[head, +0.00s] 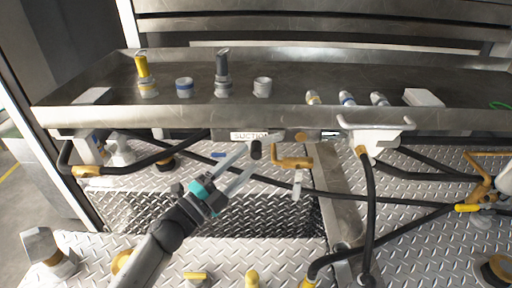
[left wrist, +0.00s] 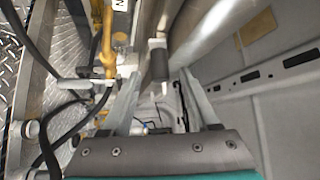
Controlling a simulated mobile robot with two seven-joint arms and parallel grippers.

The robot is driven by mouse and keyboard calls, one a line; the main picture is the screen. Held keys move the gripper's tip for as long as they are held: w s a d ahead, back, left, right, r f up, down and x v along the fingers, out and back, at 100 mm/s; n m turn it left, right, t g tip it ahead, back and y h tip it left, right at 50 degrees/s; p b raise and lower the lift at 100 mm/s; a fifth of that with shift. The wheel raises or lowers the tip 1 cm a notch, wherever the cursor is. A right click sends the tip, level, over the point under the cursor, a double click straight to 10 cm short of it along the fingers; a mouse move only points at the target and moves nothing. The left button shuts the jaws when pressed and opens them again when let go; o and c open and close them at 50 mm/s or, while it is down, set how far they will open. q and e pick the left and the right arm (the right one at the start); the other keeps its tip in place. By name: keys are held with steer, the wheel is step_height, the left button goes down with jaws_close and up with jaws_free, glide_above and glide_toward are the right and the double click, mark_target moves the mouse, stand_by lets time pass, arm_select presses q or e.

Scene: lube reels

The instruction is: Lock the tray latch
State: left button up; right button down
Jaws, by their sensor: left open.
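The metal tray (head: 300,116) runs across the head view, with a SUCTION label on its front edge. A small black knob (head: 256,150) hangs just under that label; I take it for the latch. It also shows in the left wrist view as a black cylinder (left wrist: 159,64) with a pale collar. My left gripper (head: 247,161), with pale fingers and a teal band, is open and points up at the knob from below left. In the left wrist view the fingers (left wrist: 160,82) stand either side of the knob's line, with no clear contact. My right gripper is not in view.
A yellow valve handle (head: 292,162) is close right of the knob. Black hoses (head: 367,210) and a white bracket (head: 376,138) are further right. Fittings and caps, including a yellow-topped one (head: 142,72), stand in the tray. Diamond-plate floor (head: 270,262) lies below.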

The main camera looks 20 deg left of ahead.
mark_target(256, 152)
arm_select(q)
steer(key=shift+p+x, duration=0.3)
steer(key=shift+x, duration=1.95)
steer(key=shift+c, duration=0.3)
jaws_close()
